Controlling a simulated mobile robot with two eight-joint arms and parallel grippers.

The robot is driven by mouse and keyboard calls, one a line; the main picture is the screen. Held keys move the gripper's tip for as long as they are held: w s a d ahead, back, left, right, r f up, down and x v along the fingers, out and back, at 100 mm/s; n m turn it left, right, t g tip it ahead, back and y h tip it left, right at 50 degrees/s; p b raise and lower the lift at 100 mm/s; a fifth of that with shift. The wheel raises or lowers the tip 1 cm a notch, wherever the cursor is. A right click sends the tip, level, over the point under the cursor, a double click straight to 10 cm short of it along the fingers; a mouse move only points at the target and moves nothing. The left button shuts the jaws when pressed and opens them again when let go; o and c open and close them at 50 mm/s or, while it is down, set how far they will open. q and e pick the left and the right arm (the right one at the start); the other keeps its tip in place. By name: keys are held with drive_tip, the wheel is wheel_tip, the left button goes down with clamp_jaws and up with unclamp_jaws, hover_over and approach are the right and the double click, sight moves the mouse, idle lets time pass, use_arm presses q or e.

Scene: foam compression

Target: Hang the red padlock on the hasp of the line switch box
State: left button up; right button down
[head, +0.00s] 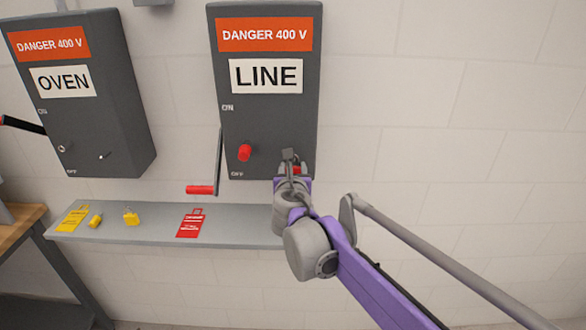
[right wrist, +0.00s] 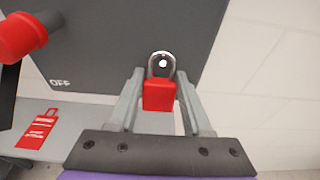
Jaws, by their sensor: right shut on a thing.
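The grey LINE switch box (head: 265,120) hangs on the wall, with its red-ended lever (head: 200,189) pointing down beside OFF. My right gripper (head: 290,168) is at the box's lower right corner, shut on the red padlock (right wrist: 158,95). In the right wrist view the padlock is upright between the two fingers, with its silver shackle (right wrist: 161,66) up against the box face. A small bright spot shows inside the shackle loop, perhaps the hasp's end; I cannot tell whether the shackle is around it. In the head view the gripper mostly hides the padlock. My left gripper is out of view.
A red knob (head: 244,152) sits on the LINE box. The OVEN box (head: 80,110) hangs at left. Wall space right of the LINE box is clear.

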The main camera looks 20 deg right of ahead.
drive_tip(key=shift+c, duration=1.3)
unclamp_jaws()
drive_tip(key=v, duration=1)
drive_tip(key=s+d+f+m+g, duration=0.3)
drive_tip(key=s+d+f+m, duration=0.1)
drive_tip(key=s+f+m, duration=0.5)
drive_tip(key=s+d+f+m+g, duration=0.3)
drive_tip(key=s+f+m, duration=0.4)
drive_tip(key=m, duration=0.4)
drive_tip(key=s+a+f+m+g+y, duration=0.3)
drive_tip(key=s+a+f+m+y, duration=0.1)
drive_tip(key=s+f+m, duration=0.7)
drive_tip(key=shift+s+a+m+g, duration=0.2)
drive_tip(key=shift+s+m+g, duration=0.1)
drive_tip(key=shift+m, duration=0.6)
